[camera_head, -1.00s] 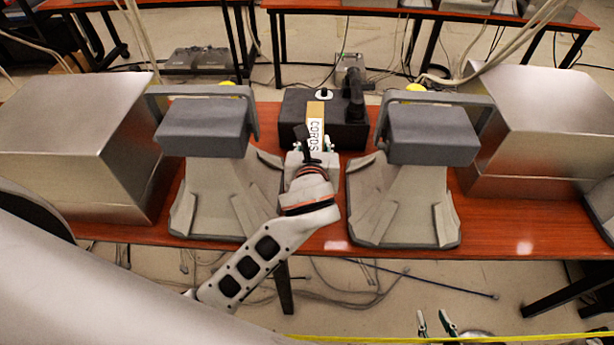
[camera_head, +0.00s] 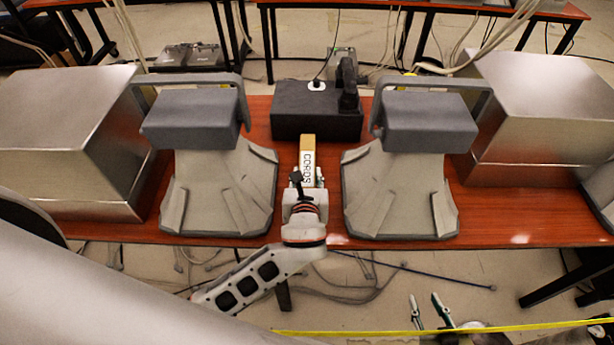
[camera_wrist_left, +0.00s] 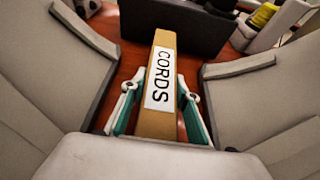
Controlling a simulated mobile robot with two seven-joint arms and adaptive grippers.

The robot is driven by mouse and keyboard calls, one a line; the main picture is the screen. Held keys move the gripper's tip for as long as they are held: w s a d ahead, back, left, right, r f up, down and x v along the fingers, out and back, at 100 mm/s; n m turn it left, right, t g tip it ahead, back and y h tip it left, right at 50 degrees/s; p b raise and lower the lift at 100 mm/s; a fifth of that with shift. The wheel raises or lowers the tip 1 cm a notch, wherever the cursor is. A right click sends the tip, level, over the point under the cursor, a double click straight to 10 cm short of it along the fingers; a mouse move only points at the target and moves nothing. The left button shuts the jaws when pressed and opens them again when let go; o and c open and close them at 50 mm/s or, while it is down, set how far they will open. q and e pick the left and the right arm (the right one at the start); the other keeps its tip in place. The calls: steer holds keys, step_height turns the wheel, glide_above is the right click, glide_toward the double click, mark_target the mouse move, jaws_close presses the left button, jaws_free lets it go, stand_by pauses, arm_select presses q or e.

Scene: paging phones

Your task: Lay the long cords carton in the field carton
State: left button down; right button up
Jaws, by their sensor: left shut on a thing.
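The long cords carton (camera_head: 308,150) is a slim tan box with a white label reading CORDS. My left gripper (camera_head: 305,183) is shut on its near end, between the two grey desk units. In the left wrist view the carton (camera_wrist_left: 158,85) points away from me between the green-padded fingers (camera_wrist_left: 156,112). The carton's near end is hidden by my gripper. My right gripper (camera_head: 428,303) shows at the bottom right, fingers apart and empty, well away from the carton. I see no carton marked as the field carton.
A black box (camera_head: 300,122) with a dark handset stands beyond the carton. Grey desk units stand left (camera_head: 215,195) and right (camera_head: 400,195), with metal boxes (camera_head: 60,120) (camera_head: 550,110) outside them.

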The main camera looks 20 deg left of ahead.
stand_by(0.3)
arm_select(q)
steer(key=c, duration=1.5)
jaws_free()
steer(key=shift+f, duration=0.1)
